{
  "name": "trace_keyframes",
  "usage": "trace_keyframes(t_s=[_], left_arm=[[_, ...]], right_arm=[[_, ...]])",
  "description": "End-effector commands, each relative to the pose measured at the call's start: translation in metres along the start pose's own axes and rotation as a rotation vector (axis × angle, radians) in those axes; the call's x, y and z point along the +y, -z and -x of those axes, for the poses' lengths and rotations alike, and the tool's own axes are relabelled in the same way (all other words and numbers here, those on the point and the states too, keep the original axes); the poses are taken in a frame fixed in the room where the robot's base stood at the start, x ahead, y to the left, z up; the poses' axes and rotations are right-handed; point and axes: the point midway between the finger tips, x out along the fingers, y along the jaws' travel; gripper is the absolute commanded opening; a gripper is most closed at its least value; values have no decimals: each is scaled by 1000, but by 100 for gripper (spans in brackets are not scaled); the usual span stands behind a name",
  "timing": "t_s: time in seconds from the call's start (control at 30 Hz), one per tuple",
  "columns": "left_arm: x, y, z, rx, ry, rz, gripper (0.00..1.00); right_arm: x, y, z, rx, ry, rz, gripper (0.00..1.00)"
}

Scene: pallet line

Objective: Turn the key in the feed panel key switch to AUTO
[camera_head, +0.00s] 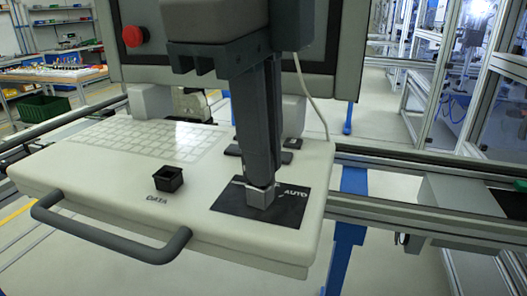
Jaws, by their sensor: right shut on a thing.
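The feed panel (110,205) is a pale console with a keyboard and a dark bar handle along its front left. The key switch plate (285,210) is a black patch at its right front, with the word AUTO in white. My right gripper (260,190) comes down from above with its fingers over this plate. It is shut on a small light grey piece at the plate, which looks like the key (259,198). The fingers hide most of the switch, so the key's angle cannot be told. My left gripper is not in view.
A black square socket marked DATA (168,179) stands up left of the plate. A red emergency button (135,36) sits on the upright panel behind. A cable (312,95) hangs at the right. Conveyor rails (430,170) run to the right.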

Motion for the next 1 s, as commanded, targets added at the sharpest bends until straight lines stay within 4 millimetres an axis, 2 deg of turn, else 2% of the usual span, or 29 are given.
trace_keyframes(t_s=[0.47, 1.0], left_arm=[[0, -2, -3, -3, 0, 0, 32], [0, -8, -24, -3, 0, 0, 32]], right_arm=[[-1, -1, -1, 5, 3, -40, 0], [0, -5, -3, 69, 4, -468, 0]])
